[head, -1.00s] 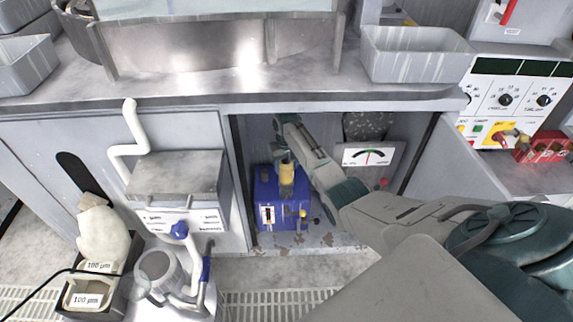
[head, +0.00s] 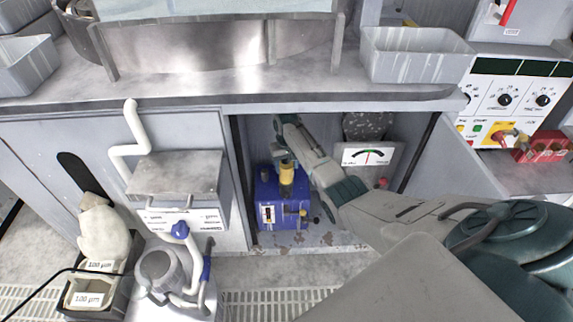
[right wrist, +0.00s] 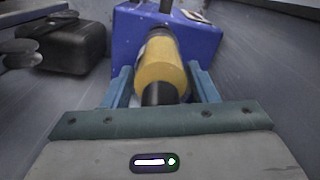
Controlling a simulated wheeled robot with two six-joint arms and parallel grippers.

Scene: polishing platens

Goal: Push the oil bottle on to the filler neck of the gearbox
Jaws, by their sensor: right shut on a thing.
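The oil bottle (head: 287,173) is yellow and stands at the top of the blue gearbox (head: 283,213) inside the open cabinet bay. My right gripper (head: 287,160) is shut on the bottle; its blue-grey fingers flank it in the right wrist view (right wrist: 160,88). There the yellow bottle (right wrist: 160,66) has a dark end toward my palm, and its far end points at the gearbox (right wrist: 208,40). The filler neck is hidden behind the bottle, so I cannot tell how far the bottle sits on it. My left gripper is out of view.
Cabinet walls close in on the bay. A dial gauge panel (head: 368,155) stands to the right of my forearm. A dark motor-like body (right wrist: 62,45) lies left of the gearbox in the wrist view. The worktop edge (head: 330,100) overhangs the bay.

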